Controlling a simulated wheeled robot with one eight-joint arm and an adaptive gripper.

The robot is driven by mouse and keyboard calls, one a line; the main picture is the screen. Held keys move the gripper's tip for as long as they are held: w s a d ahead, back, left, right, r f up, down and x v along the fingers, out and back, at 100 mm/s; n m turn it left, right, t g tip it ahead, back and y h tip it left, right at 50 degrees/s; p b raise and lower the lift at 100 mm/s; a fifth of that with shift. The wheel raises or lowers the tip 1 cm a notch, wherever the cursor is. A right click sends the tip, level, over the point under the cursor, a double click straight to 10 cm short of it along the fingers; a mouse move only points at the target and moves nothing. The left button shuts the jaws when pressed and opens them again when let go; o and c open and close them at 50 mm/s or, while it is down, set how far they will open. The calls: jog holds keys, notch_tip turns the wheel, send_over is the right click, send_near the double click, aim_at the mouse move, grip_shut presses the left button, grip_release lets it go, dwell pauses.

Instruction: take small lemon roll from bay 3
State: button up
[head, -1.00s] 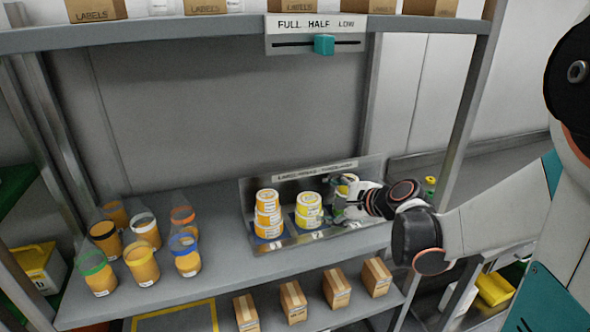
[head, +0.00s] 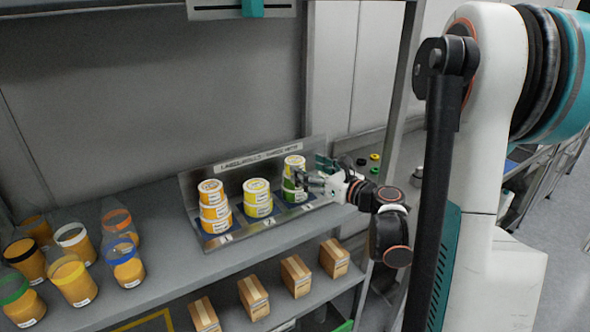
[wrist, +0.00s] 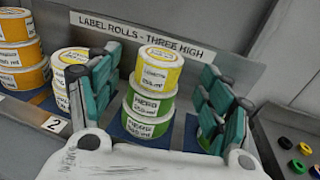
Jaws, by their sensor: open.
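The small lemon roll (wrist: 158,68), with a white top and yellow label, is the top of the bay 3 stack. It also shows in the head view (head: 294,162). Below it are two green-labelled rolls, the upper one (wrist: 150,102) and the lower one (wrist: 145,127). My gripper (wrist: 155,84) is open, with teal fingers on the left and right of the stack. A gap shows between the right fingers and the rolls; contact on the left is unclear. In the head view my gripper (head: 312,181) reaches in from the right and partly hides the lower rolls.
The bay 2 stack (head: 257,198) stands close left of my gripper, and the bay 1 stack (head: 213,206) is farther left. A sloped back panel (wrist: 215,62) rises behind the stacks. Filled jars (head: 75,280) stand at the shelf's left. Cartons (head: 253,297) sit below.

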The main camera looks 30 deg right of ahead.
aim_at(302, 166)
jog(key=shift+f+b+x, duration=0.2)
jog(key=shift+b+x, duration=0.8)
jog(key=shift+x, duration=2.15)
jog(key=shift+r, duration=0.1)
jog(key=c, duration=1.3)
